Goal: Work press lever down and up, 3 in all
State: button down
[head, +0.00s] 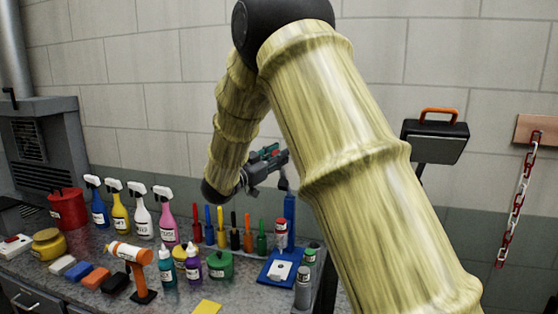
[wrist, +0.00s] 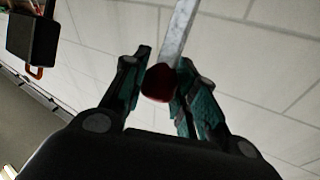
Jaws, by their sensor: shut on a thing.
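The press lever shows in the wrist view as a pale grey bar (wrist: 178,32) ending in a dark red round knob (wrist: 158,83). The knob sits between the two teal-padded fingers of my gripper (wrist: 164,66), which is shut on it. In the head view my gripper (head: 272,160) is above the bench, near the top of a blue upright post (head: 289,212), which looks like the press column. A blue base plate (head: 266,277) with a white piece on it lies below. My arm hides part of the area to the right, and the lever's angle is hard to tell.
Coloured-handled tools (head: 234,232) stand in a row left of the post. Spray bottles (head: 141,210), an orange tool on a stand (head: 135,262), small bottles and cans crowd the bench (head: 60,285). A dark case (head: 435,138) and a red-white chain (head: 515,205) are at the right.

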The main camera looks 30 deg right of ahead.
jog(key=s+a+f+h+b, duration=0.1)
jog(key=s+a+f+b, duration=0.2)
jog(key=f+b, duration=0.4)
jog(key=s+a+f+m+h+b, duration=0.1)
jog(key=s+a+f+b, duration=0.2)
jog(key=f+b, duration=0.4)
jog(key=shift+a+f, duration=0.55)
jog(key=shift+f, duration=0.9)
jog(key=shift+s, duration=0.1)
jog(key=c, duration=1.3)
grip_release()
jog(key=shift+c, duration=0.2)
jog(key=shift+o, duration=1.2)
jog(key=v, duration=1.2)
jog(key=shift+f, duration=0.1)
